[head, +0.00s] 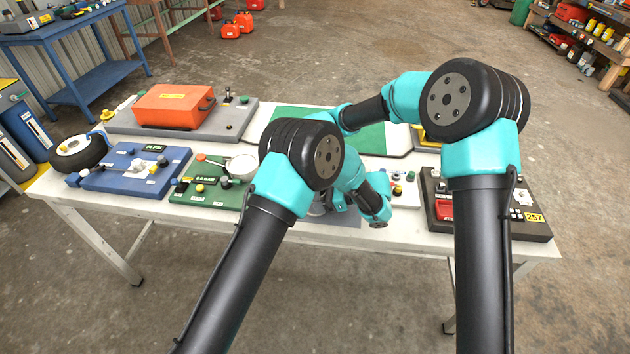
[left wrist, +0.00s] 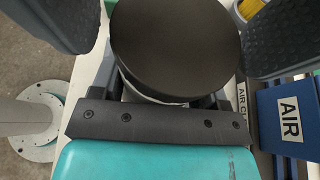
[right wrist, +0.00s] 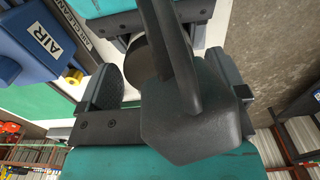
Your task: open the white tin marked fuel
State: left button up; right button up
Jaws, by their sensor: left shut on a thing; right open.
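In the left wrist view, my left gripper (left wrist: 160,98) is shut on what seems to be the white tin. The tin's black round top (left wrist: 178,45) faces the camera, and only a sliver of white body shows beneath it. No fuel marking is visible. Large dark finger pads, apparently of my right gripper (right wrist: 165,85), stand apart on both sides of the tin's top. In the right wrist view, my right gripper is open, and a dark angular part, perhaps a left finger, covers much of the middle.
The white table (head: 415,220) holds a blue board (head: 130,172), a green board (head: 200,195), an orange box (head: 173,106) on a grey base and a dark board (head: 500,218). A blue part marked AIR (left wrist: 288,115) lies close to the grippers.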

jog(key=c, duration=0.9)
jog(key=o, duration=1)
jog(key=shift+r, duration=0.1)
jog(key=shift+r, duration=2.2)
pick_arm(q)
jog(key=o, duration=1.8)
jog(key=shift+d, duration=0.1)
jog(key=v, duration=1.7)
